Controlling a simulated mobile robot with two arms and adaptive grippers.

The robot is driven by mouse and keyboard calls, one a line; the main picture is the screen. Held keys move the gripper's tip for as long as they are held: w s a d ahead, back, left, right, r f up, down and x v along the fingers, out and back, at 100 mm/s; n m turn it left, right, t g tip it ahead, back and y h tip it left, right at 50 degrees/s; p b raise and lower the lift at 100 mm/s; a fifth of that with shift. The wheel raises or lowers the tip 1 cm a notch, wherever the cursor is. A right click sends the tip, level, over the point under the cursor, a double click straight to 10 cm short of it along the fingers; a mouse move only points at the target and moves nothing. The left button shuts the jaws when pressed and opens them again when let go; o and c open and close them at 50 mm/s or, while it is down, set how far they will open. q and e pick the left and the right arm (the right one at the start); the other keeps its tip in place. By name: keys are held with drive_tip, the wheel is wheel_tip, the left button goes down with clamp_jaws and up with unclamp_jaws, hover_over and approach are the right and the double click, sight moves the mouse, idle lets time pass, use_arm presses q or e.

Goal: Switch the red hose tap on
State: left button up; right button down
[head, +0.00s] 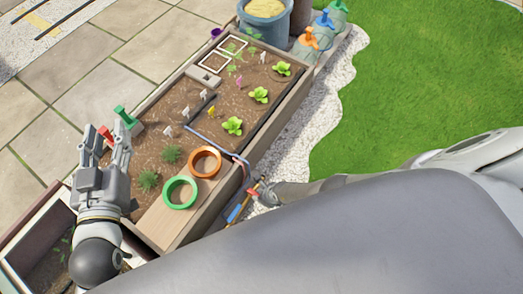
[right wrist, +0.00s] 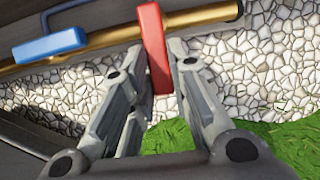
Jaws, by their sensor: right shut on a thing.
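The red hose tap's lever (right wrist: 154,40) stands crosswise to a brass pipe (right wrist: 200,21) in the right wrist view, its lower end between my right gripper's fingers (right wrist: 163,85). That gripper is shut on it. In the head view, the red lever (head: 251,190) shows small beside my right gripper (head: 262,193) at the planter's near right side. A blue lever (right wrist: 50,45) lies roughly along the pipe to the left of the red one. My left gripper (head: 106,142) is open, its fingers apart over the planter's left edge, away from the tap.
The wooden planter (head: 285,112) holds soil, seedlings, an orange ring (head: 205,162) and a green ring (head: 180,192). A red object (head: 106,133) and a green object (head: 124,116) are near my left fingers. White gravel (head: 318,118) and grass (head: 430,90) lie to the right.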

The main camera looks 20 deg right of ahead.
idle(0.3)
drive_tip(key=c, duration=1.4)
unclamp_jaws()
drive_tip(key=shift+o, duration=0.2)
